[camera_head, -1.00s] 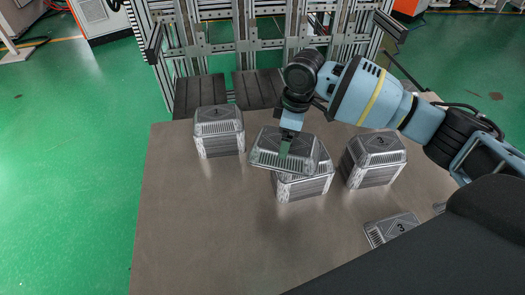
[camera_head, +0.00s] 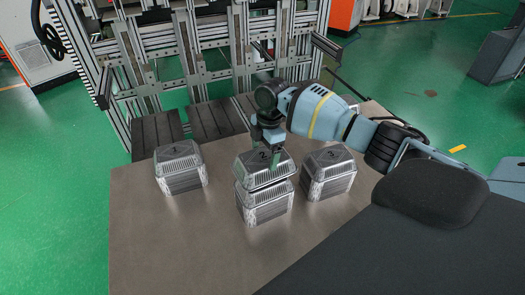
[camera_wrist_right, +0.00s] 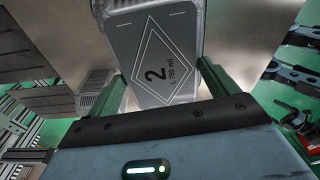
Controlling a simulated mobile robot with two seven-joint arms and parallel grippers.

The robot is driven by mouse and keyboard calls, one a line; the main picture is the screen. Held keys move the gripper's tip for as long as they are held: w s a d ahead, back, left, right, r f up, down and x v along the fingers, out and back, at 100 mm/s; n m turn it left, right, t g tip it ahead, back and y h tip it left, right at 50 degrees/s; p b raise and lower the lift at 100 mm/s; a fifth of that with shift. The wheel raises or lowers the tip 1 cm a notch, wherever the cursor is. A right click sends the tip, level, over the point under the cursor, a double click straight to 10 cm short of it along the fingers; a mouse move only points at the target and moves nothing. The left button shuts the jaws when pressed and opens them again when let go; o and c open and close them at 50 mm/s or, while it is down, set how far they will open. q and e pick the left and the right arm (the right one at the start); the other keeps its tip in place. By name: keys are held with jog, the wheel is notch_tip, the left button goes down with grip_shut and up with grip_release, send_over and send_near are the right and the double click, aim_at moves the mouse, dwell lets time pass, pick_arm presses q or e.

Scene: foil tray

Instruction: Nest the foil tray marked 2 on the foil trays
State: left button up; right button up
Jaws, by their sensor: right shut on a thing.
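My right gripper (camera_head: 274,158) is shut on the foil tray marked 2 (camera_head: 258,174), above the middle stack of foil trays (camera_head: 265,207). The held tray is upside down and roughly level, lined up over the stack with its lower rim very close to the stack's top. I cannot tell if they touch. In the right wrist view, the number 2 and "750 ml" show on the tray's base (camera_wrist_right: 180,45) between the green fingers (camera_wrist_right: 160,82). My left gripper is not in view.
A stack marked 1 (camera_head: 181,172) stands to the left and a stack marked 3 (camera_head: 328,174) close on the right. The table (camera_head: 190,235) is bare in front. Metal framing (camera_head: 200,60) stands behind. My dark body covers the front right.

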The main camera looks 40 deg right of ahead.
aim_at(265, 156)
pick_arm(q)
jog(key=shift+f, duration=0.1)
pick_arm(e)
jog(key=shift+f, duration=0.15)
jog(key=shift+f+b, duration=0.9)
jog(key=shift+f, duration=0.55)
notch_tip(265, 156, down, 2)
jog(key=shift+f+b, duration=0.1)
jog(key=shift+b, duration=0.6)
jog(key=shift+f+b, duration=0.75)
jog(key=shift+f, duration=1.3)
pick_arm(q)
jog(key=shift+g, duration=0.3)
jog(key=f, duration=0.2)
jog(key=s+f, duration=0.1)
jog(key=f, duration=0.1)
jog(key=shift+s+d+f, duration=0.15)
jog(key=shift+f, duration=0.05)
pick_arm(e)
jog(key=o, duration=1)
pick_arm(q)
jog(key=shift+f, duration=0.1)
